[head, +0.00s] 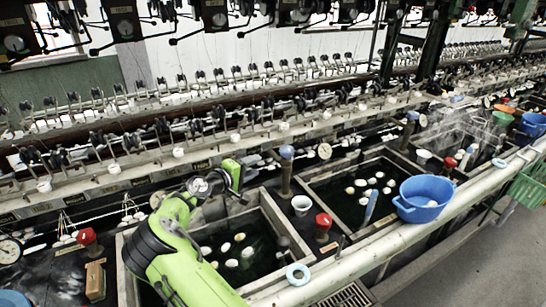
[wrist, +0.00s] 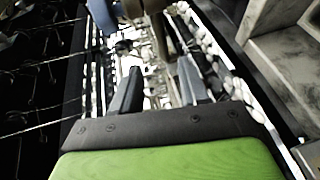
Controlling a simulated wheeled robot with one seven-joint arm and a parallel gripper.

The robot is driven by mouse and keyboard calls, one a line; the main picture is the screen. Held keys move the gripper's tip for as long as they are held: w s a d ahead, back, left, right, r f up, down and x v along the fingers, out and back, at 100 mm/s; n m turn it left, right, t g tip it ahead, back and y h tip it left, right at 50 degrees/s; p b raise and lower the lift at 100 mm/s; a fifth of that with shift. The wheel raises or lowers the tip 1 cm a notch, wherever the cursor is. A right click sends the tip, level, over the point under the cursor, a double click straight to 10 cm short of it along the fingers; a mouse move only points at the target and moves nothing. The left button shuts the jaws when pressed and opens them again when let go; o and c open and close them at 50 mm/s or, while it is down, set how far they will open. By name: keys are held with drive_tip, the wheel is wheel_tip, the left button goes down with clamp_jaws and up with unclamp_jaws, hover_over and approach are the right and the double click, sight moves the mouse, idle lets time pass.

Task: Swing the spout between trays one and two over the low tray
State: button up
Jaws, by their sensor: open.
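A brown upright post with a blue-grey cap (head: 286,153) stands between the near tray (head: 273,203) and the middle tray (head: 309,182) in the head view. It looks like the spout; where its outlet points, I cannot tell. My gripper (head: 236,178) is left of this post, above the back of the near tray. In the wrist view my gripper (wrist: 158,88) has its two fingers apart with nothing clearly held. A brown post-like part (wrist: 156,28) and a blue-grey part (wrist: 101,14) show beyond the fingers. Which tray is the low one, I cannot tell.
White cocoons float in the dark water of the trays. A blue basin (head: 424,197) sits at the front edge by the middle tray. A red-capped post (head: 323,227) and a white cup (head: 301,204) stand between trays. A pale pipe (head: 350,260) runs along the front.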

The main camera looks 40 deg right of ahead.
sight(275, 155)
drive_tip(key=d, duration=0.4)
drive_tip(key=w+d+f+b, duration=0.1)
drive_tip(key=d, duration=0.2)
drive_tip(key=d+f, duration=0.1)
drive_tip(key=d, duration=0.3)
drive_tip(key=shift+w+d+f, duration=0.15)
drive_tip(key=shift+d+f, duration=0.1)
drive_tip(key=shift+d, duration=0.1)
clamp_jaws()
